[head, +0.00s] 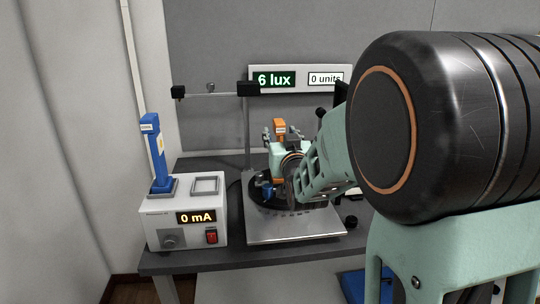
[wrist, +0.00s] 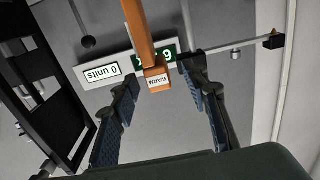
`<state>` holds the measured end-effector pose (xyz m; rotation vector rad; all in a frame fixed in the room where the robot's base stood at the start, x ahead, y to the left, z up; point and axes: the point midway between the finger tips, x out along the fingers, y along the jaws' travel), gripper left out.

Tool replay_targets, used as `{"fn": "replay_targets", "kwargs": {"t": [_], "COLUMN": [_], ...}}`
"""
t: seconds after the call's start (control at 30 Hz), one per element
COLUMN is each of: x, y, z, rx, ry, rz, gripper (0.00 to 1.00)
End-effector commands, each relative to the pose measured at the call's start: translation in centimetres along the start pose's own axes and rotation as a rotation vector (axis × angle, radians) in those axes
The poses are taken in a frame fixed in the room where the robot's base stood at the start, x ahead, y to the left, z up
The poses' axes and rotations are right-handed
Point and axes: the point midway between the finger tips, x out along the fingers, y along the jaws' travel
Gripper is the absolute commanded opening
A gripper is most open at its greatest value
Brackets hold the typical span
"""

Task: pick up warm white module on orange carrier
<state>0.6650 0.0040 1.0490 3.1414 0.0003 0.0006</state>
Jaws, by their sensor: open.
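The orange carrier (wrist: 143,30) is a tall bar with a white label reading WARM on its end block. In the wrist view it lies between the fingertips of my gripper (wrist: 160,82), which is open with a gap on both sides. The head view shows the orange carrier (head: 279,126) upright above the teal body of my gripper (head: 281,140), over the bench stand. My wrist hides the carrier's lower part there. The warm white module's light face cannot be made out.
A blue carrier (head: 155,155) stands upright on a white meter box (head: 185,228) reading 0 mA, at left. A display (head: 300,79) reads 6 lux and 0 units behind the stand. A metal plate (head: 295,228) lies at the bench front. A horizontal rod (head: 215,93) spans behind.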

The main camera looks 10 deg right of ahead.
Motion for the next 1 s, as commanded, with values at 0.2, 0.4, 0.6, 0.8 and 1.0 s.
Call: {"fn": "replay_targets", "kwargs": {"t": [0.2,0.4,0.6,0.8,1.0], "x": [2.6,4.8,5.1,5.1,5.1], "y": [0.4,0.4,0.4,0.4,0.4], "z": [0.0,-0.1,-0.1,-0.1,-0.1], "rx": [-0.001,-0.002,-0.001,-0.001,-0.001], "ry": [0.0,0.0,0.0,0.0,0.0], "rz": [0.001,0.0,0.0,0.0,0.0], "gripper": [0.42,0.42,0.42,0.31,0.09]}}
